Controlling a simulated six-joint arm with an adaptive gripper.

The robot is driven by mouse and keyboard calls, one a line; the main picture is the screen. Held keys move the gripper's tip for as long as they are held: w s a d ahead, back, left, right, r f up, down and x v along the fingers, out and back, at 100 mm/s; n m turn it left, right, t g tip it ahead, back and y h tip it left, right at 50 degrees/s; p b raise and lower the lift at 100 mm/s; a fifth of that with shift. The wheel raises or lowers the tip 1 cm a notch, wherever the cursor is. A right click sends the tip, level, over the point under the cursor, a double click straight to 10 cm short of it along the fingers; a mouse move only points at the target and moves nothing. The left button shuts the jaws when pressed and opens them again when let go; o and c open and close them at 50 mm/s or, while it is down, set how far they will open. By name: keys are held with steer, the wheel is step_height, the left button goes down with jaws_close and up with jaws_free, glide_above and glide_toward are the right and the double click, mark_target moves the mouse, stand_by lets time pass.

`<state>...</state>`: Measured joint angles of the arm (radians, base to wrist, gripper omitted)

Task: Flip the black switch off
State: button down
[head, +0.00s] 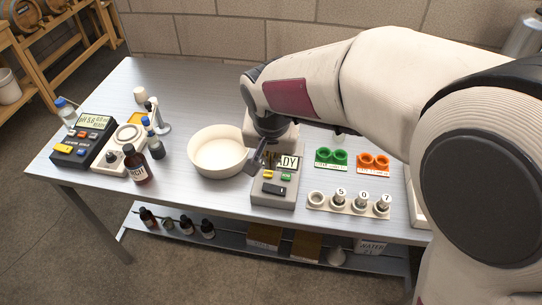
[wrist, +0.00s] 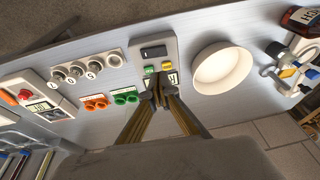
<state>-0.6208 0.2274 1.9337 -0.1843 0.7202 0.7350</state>
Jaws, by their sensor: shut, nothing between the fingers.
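The black switch (head: 274,189) is a dark rocker on the front of a grey device (head: 275,203). The device also has a yellow button (head: 268,174), a green button (head: 286,177) and a display (head: 288,162) partly hidden by my gripper. The wrist view shows the black switch (wrist: 153,53) beyond the yellow and green buttons. My gripper (head: 256,167) is shut and empty, over the display end of the device. In the wrist view its fingertips (wrist: 158,82) are close behind the buttons, apart from the switch. I cannot tell which way the switch is tipped.
A white bowl (head: 220,152) stands just left of the device. Green cups (head: 331,158), orange cups (head: 373,163) and a white rack (head: 320,207) with numbered vials stand to its right. A brown bottle (head: 137,168) and a pH meter (head: 82,143) are on the left.

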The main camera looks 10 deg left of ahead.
glide_toward(270, 188)
steer(key=x, duration=0.2)
steer(key=w+x, duration=0.1)
steer(key=x, duration=0.2)
steer(key=shift+a, duration=0.2)
steer(key=shift+a+f, duration=0.1)
steer(key=shift+f, duration=0.6)
steer(key=shift+s+a+f+h, duration=0.1)
steer(key=shift+a+f+h, duration=0.15)
steer(key=shift+f+h, duration=0.35)
steer(key=shift+d+r, duration=0.1)
steer(key=shift+r, duration=0.1)
steer(key=shift+d, duration=0.15)
steer(key=shift+d+r, duration=0.25)
steer(key=shift+d, duration=0.3)
